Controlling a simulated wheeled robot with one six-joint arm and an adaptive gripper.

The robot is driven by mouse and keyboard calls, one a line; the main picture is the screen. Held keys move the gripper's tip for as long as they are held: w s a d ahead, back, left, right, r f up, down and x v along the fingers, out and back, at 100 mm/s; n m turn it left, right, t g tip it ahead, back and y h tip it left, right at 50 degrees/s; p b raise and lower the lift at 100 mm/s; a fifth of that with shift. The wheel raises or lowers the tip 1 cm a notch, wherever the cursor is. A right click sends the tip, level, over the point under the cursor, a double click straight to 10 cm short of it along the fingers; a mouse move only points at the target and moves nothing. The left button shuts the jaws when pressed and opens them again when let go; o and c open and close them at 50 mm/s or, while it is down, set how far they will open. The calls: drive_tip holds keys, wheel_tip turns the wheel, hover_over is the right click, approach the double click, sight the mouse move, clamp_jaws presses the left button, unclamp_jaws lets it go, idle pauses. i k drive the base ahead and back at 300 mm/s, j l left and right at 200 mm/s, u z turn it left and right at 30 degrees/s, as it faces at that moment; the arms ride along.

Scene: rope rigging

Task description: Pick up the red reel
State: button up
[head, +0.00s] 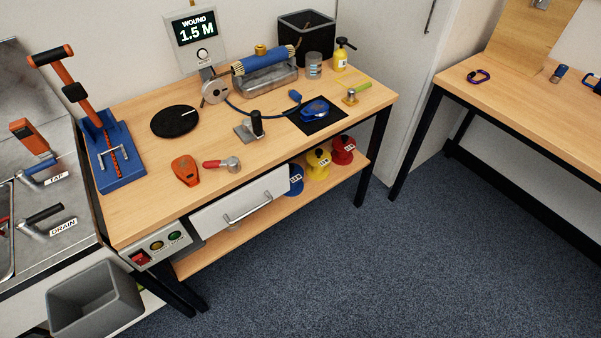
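The red reel (343,150) stands on the lower shelf of the wooden workbench, at the shelf's right end, below the tabletop's front edge. It has a small white label on its side. The yellow reel (318,164) stands close on its left, and the blue reel (292,180) is left of that, partly hidden by the drawer. The tabletop overhangs the reels from above. My gripper is not in view.
The workbench top (150,195) holds several tools. A drawer (240,205) with a metal handle sits left of the reels. A black bench leg (378,150) stands right of the red reel. Carpeted floor (370,270) in front is clear. A second table (530,100) is at right.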

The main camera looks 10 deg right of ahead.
sight(341, 155)
drive_tip(key=i+z, duration=0.2)
drive_tip(key=i, duration=1.8)
